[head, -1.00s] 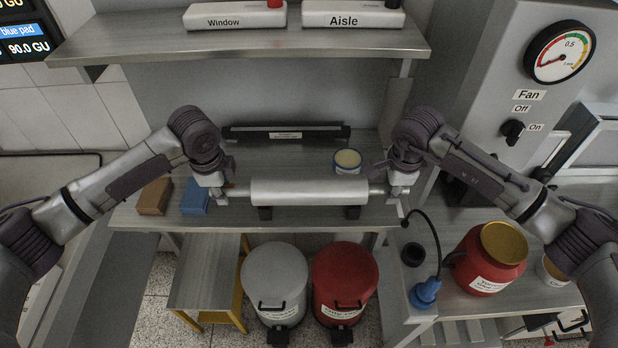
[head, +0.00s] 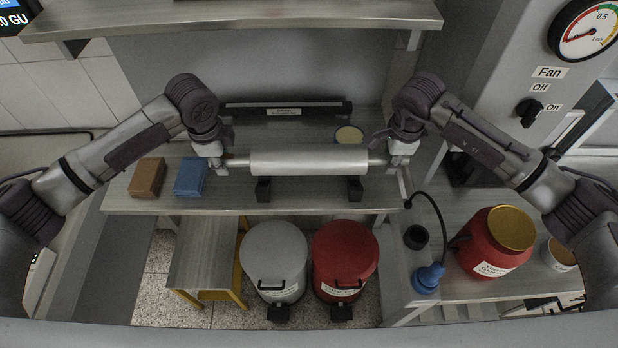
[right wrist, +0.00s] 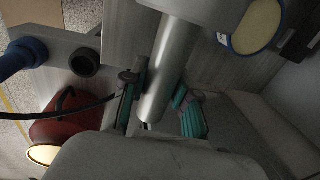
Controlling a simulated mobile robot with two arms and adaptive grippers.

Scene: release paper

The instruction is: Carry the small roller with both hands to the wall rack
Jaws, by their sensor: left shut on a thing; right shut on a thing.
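The small roller (head: 308,161) is a pale metal cylinder with thinner shafts at its ends. It is level above the bench shelf, over two dark support blocks, and appears raised clear of them. My left gripper (head: 222,163) is shut on its left shaft. My right gripper (head: 393,162) is shut on its right shaft. In the right wrist view the shaft (right wrist: 168,75) lies between the teal-padded fingers. A dark rack bar (head: 287,109) with a small label is at the back of the shelf against the wall; its label is too small to read.
A brown block (head: 147,177) and a blue block (head: 190,177) lie left on the shelf. A round tin (head: 348,135) stands behind the roller's right end. Grey (head: 275,255) and red (head: 345,255) bins stand below. A red jar (head: 490,245) stands right. An upper shelf (head: 240,17) overhangs.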

